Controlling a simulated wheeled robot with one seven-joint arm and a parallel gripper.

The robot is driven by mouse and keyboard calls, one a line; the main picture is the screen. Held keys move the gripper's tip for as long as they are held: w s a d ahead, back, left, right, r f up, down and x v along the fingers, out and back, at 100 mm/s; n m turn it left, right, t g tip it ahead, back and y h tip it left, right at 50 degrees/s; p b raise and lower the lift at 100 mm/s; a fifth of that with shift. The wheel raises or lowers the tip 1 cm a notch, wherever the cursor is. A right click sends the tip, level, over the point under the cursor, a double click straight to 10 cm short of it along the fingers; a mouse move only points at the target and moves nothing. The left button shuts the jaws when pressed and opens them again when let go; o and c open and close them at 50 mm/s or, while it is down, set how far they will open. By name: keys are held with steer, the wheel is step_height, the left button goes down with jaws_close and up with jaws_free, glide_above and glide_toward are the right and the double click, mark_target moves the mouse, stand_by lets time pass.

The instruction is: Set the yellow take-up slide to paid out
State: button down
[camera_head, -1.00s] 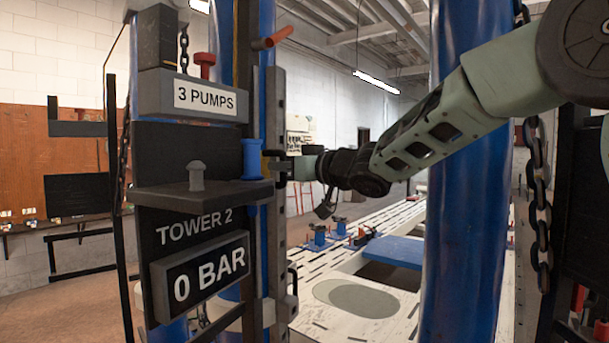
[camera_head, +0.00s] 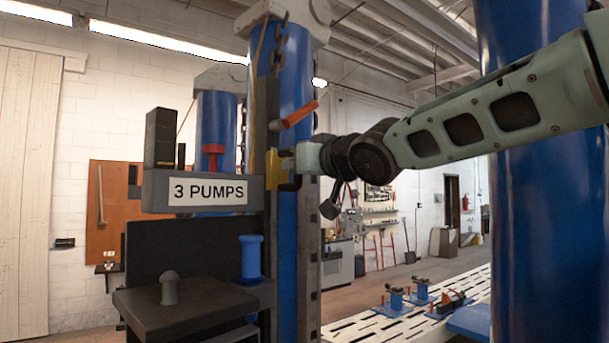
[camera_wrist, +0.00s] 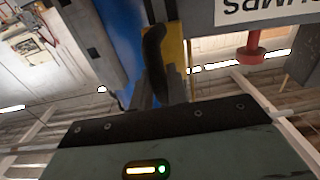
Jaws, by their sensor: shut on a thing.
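The yellow take-up slide (camera_head: 273,168) sits on the dark upright of the tower, at the right end of the "3 PUMPS" box. My gripper (camera_head: 292,165) reaches it from the right and is shut on it, apparently by its dark curved handle. In the wrist view the slide's yellow face (camera_wrist: 177,60) shows behind the dark handle (camera_wrist: 155,55), with my gripper's fingers (camera_wrist: 160,90) close around it. The fingertips are partly hidden, and I see no marking for the slide's position.
The grey "3 PUMPS" box (camera_head: 160,192) is left of the slide, with a red knob (camera_head: 213,150) above. An orange lever (camera_head: 300,114) sticks out just above my gripper. A blue spool (camera_head: 250,258) and grey shelf (camera_head: 190,305) lie below. A blue column (camera_head: 535,190) stands right.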

steer(key=shift+r, duration=0.5)
steer(key=c, duration=1.4)
jaws_free()
steer(key=shift+c, duration=0.2)
steer(key=shift+f, duration=0.2)
steer(key=v, duration=1.7)
steer(key=shift+s+d, duration=0.15)
steer(key=shift+s, duration=0.05)
